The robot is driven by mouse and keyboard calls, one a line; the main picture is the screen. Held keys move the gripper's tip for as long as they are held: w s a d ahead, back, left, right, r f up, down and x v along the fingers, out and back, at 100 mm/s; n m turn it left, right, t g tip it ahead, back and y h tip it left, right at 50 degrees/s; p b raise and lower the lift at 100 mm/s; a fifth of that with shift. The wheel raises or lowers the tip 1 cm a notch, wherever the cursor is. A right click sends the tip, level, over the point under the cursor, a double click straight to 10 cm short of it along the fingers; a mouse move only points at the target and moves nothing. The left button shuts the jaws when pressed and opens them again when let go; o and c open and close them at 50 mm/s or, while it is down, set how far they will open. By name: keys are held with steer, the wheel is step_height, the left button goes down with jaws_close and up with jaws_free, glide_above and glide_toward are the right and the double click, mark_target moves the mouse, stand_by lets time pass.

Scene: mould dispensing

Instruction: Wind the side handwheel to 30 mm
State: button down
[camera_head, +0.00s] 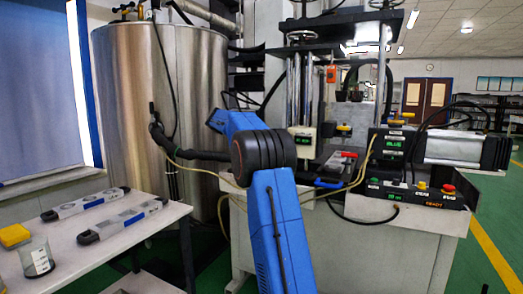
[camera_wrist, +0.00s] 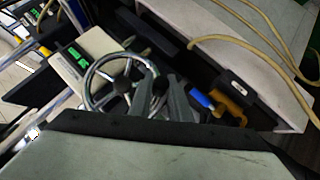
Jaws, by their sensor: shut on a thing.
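The side handwheel (camera_wrist: 92,98) is a grey metal ring with spokes and a dark hub, in the middle of the wrist view. My gripper (camera_wrist: 164,84) is at the wheel's right side, with its two grey fingers close together over the rim. It is shut on the wheel; the exact contact is hard to see. A pale box with a green display (camera_wrist: 76,54) sits beside the wheel; its digits are unreadable. In the head view a similar pale box (camera_head: 302,150) shows on the machine, but my arm hides the wheel and my gripper.
A blue-ended handle (camera_wrist: 202,99) and a yellow part (camera_wrist: 229,104) lie close right of my fingers. Pale hoses (camera_wrist: 250,62) run beyond. In the head view a steel tank (camera_head: 150,85) stands left, a white table (camera_head: 75,250) front left, and a control panel (camera_head: 415,195) right.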

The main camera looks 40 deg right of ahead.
steer(key=shift+s+f, duration=0.1)
steer(key=shift+f, duration=0.15)
stand_by(0.3)
steer(key=c, duration=1.7)
jaws_free()
steer(key=shift+o, duration=0.2)
steer(key=shift+a+r, duration=0.1)
steer(key=shift+r, duration=0.05)
steer(key=v, duration=1.7)
steer(key=shift+a+f, duration=0.25)
